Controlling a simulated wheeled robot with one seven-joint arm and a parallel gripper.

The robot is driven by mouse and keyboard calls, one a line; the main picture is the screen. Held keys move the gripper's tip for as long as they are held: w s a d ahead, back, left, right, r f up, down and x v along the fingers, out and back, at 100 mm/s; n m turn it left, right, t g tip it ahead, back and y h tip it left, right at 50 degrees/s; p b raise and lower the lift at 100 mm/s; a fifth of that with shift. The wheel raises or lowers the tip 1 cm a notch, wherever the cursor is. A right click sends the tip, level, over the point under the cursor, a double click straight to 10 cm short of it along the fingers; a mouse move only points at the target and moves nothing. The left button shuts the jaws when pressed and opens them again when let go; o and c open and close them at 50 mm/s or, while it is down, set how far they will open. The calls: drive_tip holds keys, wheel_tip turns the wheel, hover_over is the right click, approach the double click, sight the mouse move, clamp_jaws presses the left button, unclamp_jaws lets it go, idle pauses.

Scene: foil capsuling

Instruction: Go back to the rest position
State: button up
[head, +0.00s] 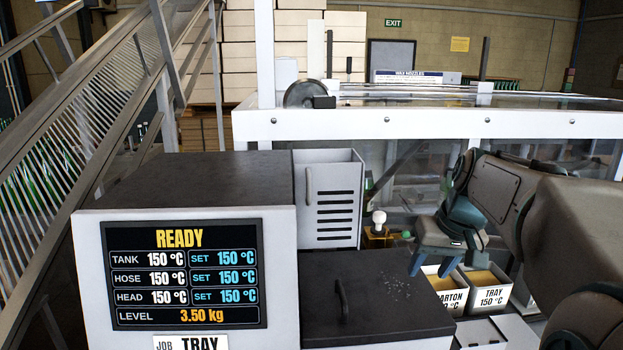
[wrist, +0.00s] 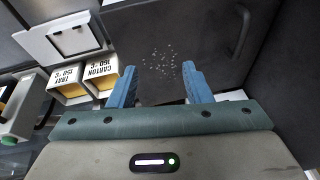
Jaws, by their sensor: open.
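My gripper (wrist: 158,84) shows two blue fingers standing apart with nothing between them in the wrist view. In the head view my gripper (head: 447,258) hangs at the right, above the dark lid of the machine. The dark lid (head: 372,288) is closed, has a dark handle (head: 342,301) and bears a small scatter of pale pellets (head: 398,286). In the wrist view the pellets (wrist: 160,62) lie on the dark surface beyond the fingertips.
A bin labelled TRAY 150 °C (head: 487,297) and a CARTON bin (head: 446,291) stand right of the lid. A glazed white-framed enclosure (head: 430,124) stands behind. A stair rail (head: 85,140) is at left.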

drive_tip(key=s+a+f, duration=0.3)
drive_tip(key=s+f, duration=0.2)
drive_tip(key=s, duration=0.4)
drive_tip(key=s+a+f+h, duration=0.1)
drive_tip(key=s+a+f, duration=0.2)
drive_tip(key=s, duration=0.6)
wheel_tip(320, 180, down, 3)
drive_tip(key=shift+s+a+r+h, duration=0.1)
drive_tip(key=shift+s+a+h, duration=0.05)
drive_tip(key=shift+a+h, duration=0.2)
